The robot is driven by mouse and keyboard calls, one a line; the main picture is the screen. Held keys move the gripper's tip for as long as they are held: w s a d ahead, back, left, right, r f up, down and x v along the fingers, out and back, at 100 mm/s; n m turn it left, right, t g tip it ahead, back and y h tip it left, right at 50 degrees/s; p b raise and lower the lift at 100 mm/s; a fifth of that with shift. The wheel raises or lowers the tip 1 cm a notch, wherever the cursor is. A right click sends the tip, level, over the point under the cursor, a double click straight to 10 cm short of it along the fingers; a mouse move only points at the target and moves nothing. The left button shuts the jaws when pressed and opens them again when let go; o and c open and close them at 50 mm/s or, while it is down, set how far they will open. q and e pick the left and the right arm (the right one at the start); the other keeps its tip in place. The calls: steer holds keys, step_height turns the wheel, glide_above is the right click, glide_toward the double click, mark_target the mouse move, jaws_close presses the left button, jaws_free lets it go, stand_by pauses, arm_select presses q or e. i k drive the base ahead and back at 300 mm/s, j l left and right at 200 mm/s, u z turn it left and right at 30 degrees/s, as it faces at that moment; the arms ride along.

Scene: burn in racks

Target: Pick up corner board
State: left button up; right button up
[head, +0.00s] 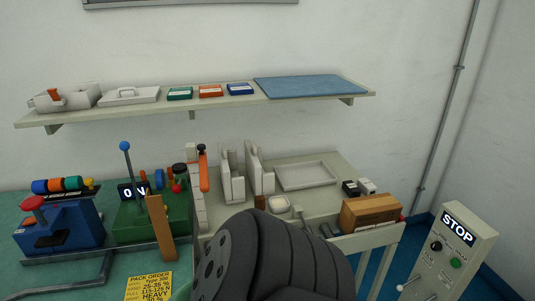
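No piece is clearly marked as the corner board. A narrow orange-brown board (160,228) stands slightly tilted in front of the green machine (185,213) on the left bench. Two pale upright angle-shaped pieces (231,174) stand side by side on the pale table to the right; I cannot tell which of these is the corner board. A dark ribbed link of my own arm covers the bottom middle of the head view and hides part of the table front. Neither gripper shows.
A blue machine (58,229) stands at far left. A yellow pack order card (149,287) lies in front. The pale table holds a shallow tray (306,176) and a brown wooden box (370,213). A shelf (215,106) runs above. A STOP post (452,250) stands right.

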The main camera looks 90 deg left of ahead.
mark_target(155, 205)
steer(key=u, duration=3.6)
